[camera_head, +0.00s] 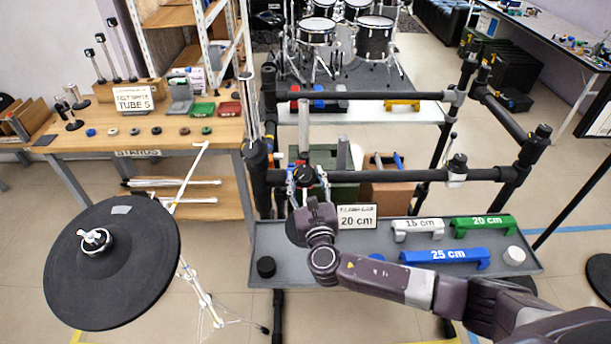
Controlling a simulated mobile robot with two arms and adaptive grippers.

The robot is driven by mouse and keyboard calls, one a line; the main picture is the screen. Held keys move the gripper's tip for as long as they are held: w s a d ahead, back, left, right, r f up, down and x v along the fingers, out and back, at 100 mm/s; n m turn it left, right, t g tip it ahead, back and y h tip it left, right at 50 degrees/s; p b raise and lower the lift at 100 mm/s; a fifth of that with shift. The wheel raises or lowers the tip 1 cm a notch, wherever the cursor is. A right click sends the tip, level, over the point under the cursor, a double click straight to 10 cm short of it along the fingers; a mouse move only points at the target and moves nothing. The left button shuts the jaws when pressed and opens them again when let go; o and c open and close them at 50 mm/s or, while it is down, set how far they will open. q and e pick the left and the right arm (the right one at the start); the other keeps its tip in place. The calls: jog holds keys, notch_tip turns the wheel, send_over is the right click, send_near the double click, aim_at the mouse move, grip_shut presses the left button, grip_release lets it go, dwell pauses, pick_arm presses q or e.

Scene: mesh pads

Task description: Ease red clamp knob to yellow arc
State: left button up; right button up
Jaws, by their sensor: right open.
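My right gripper (307,172) comes in from the lower right, its open fingers pointing away from me at the front black rail (400,175). A dark round part sits between the fingers, and the gripper and wrist cover much of what is there. A grey upright tube (304,130) rises just beyond the gripper. I cannot tell whether the fingers touch anything. My left gripper is not in view.
A grey tray (400,270) below the rail holds a white 15 cm handle (418,229), a green 20 cm handle (483,225) and a blue 25 cm handle (445,258). A "20 cm" sign (356,217) stands behind my wrist. A black drum pad (112,275) is at left.

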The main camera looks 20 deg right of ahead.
jog(key=shift+w, duration=0.3)
jog(key=c, duration=1.2)
jog(key=shift+o, duration=0.2)
